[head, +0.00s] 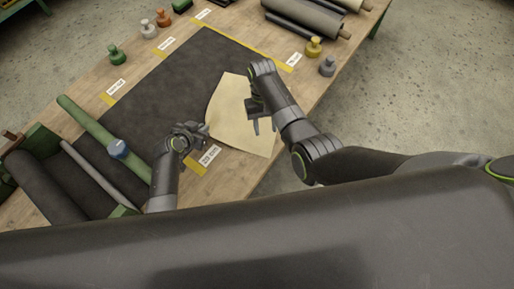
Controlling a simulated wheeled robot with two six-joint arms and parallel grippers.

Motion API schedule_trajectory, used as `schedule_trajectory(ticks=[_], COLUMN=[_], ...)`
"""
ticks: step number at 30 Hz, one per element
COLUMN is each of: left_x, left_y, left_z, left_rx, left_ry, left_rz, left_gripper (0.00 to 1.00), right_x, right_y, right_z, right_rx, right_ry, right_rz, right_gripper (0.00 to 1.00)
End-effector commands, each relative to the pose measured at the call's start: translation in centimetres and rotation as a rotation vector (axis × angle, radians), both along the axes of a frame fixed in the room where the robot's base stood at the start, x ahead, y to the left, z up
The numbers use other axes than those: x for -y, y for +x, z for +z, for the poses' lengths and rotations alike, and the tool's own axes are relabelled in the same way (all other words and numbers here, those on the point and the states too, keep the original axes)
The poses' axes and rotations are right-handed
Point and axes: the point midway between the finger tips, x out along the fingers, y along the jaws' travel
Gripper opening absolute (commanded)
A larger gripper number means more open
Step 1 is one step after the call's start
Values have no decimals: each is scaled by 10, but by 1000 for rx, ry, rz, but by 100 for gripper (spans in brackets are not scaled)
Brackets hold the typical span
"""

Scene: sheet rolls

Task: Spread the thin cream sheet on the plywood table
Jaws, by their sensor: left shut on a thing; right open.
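The thin cream sheet (230,112) lies partly over the dark mat (180,72) and partly over bare plywood near the table's right edge. Its left edge looks raised or bent near my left gripper. My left gripper (204,133) is shut on the sheet's left edge; the jaws are small in view. My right gripper (263,122) is open above the right part of the sheet, its fingers pointing down, and it hides some of the sheet. The plywood table (226,183) runs diagonally across the view.
Green, orange, white, yellow (313,47) and grey (327,66) knobbed weights stand around the mat. Dark rolls (305,14) lie at the far end. A green rack (43,140) with rolls and a green bar (92,125) fill the near left. Floor shows beyond the right edge.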

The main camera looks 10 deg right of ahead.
Motion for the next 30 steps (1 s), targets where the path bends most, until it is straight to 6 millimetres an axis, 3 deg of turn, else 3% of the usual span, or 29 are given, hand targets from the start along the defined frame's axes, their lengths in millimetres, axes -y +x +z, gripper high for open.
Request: schedule_trajectory(ticks=[3,6,21,30], left_x=[0,0,0,0], left_y=[0,0,0,0], left_z=[0,0,0,0], left_rx=[0,0,0,0], left_ry=[0,0,0,0], left_rz=[0,0,0,0], left_gripper=[0,0,0,0], right_x=[-5,-6,-4,-3], right_y=[6,5,-19,-26], right_z=[10,7,-58,-79], right_rx=[-13,-19,-18,-17], right_ry=[-3,-3,-4,-4], right_rz=[-2,-5,-4,-4], right_gripper=[41,41,41,41])
